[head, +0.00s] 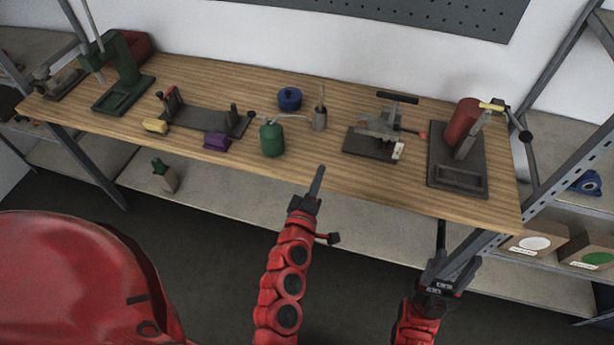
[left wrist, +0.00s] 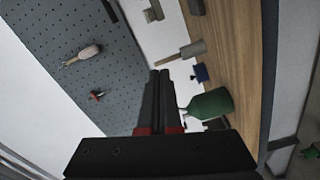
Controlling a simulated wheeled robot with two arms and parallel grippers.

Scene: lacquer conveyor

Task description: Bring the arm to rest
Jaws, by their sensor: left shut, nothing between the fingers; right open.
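My left gripper (head: 318,184) is shut and empty.
A lower shelf (head: 230,195) runs beneath. Metal racks stand on both sides.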

